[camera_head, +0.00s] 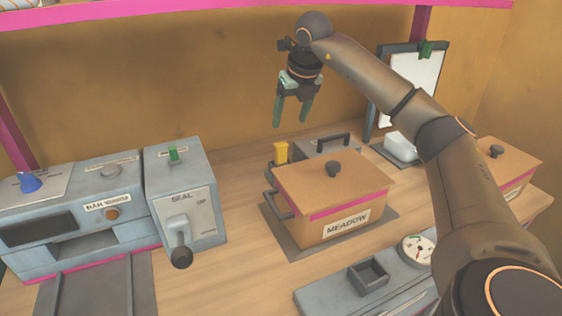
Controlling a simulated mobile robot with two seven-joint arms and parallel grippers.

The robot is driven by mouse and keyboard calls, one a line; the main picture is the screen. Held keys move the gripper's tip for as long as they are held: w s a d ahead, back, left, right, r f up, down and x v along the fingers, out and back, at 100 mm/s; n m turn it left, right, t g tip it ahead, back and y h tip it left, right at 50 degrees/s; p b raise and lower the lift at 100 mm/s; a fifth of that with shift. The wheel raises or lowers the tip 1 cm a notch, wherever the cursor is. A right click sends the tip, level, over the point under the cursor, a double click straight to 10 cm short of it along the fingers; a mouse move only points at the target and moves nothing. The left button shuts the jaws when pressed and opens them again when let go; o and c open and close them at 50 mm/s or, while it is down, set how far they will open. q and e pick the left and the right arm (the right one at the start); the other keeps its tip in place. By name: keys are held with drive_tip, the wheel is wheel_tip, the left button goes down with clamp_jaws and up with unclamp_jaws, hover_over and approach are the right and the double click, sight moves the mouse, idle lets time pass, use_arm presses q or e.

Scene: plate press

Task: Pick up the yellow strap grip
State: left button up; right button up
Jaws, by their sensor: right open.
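The yellow strap grip (281,152) stands upright behind the left back corner of the box marked MEADOW. Its lower part is hidden behind that box. My right gripper (290,124) hangs above and slightly to the right of it, fingers pointing down. Its two green fingers are apart with nothing between them. The fingertips are clear of the yellow grip in the picture. My left gripper is not in view.
The MEADOW box (330,187) with a black knob stands in front of the grip. A grey case (318,147) with a black handle is beside it. The SEAL unit (185,195) stands to the left, with bare wooden counter (238,215) between. A clipboard (412,75) stands at the back right.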

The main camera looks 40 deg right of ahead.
sight(282, 145)
drive_tip(key=x, duration=0.7)
drive_tip(key=b+x, duration=0.1)
drive_tip(key=x, duration=0.3)
drive_tip(key=shift+a+f, duration=0.3)
drive_tip(key=shift+f, duration=0.15)
drive_tip(key=shift+c, duration=0.4)
clamp_jaws()
drive_tip(key=shift+r, duration=0.1)
